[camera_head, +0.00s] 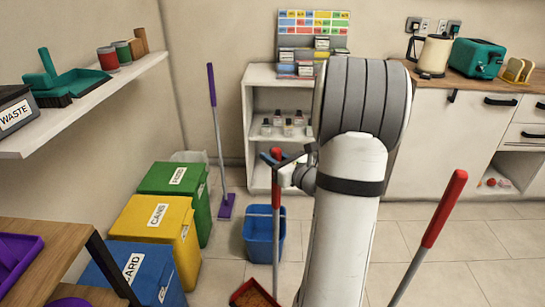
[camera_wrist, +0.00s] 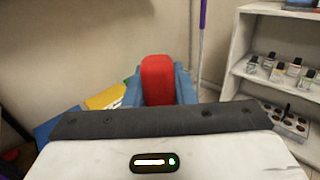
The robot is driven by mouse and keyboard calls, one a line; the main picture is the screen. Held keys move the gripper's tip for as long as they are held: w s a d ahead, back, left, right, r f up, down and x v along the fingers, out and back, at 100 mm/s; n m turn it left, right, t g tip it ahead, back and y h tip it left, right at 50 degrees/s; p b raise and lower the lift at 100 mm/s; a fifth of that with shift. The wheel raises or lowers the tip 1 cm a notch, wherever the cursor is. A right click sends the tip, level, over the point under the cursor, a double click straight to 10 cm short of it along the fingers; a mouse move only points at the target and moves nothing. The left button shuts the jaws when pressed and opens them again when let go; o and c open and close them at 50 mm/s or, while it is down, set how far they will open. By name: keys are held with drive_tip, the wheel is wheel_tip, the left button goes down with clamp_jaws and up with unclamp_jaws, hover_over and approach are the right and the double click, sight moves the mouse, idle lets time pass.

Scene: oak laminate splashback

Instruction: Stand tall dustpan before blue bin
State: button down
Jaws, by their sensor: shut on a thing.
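My gripper (camera_head: 277,163) is shut on the red top of the tall dustpan's handle (camera_head: 276,188). In the wrist view the red grip (camera_wrist: 158,80) sits between blue-grey fingers. The dustpan's pole hangs upright down to its red pan (camera_head: 252,293), cut by the bottom edge of the head view. I cannot tell whether the pan touches the floor. The blue bin (camera_head: 122,268), labelled CARD, stands on the floor at lower left, apart from the pan and to its left.
A yellow bin (camera_head: 160,225) and green bin (camera_head: 172,180) stand behind the blue one. A blue bucket (camera_head: 260,238) is behind the dustpan pole. A purple mop (camera_head: 217,130) leans at the wall. Another red-handled pole (camera_head: 440,215) tilts at right.

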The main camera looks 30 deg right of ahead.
drive_tip(key=shift+f, duration=0.25)
drive_tip(key=c, duration=1.4)
unclamp_jaws()
drive_tip(key=shift+o, duration=1.4)
drive_tip(key=shift+f, duration=0.1)
drive_tip(key=shift+s, duration=0.15)
drive_tip(key=s+d, duration=0.1)
drive_tip(key=s, duration=0.6)
drive_tip(key=shift+s+d+p, duration=0.2)
drive_tip(key=shift+d+p, duration=0.05)
drive_tip(key=shift+p, duration=0.1)
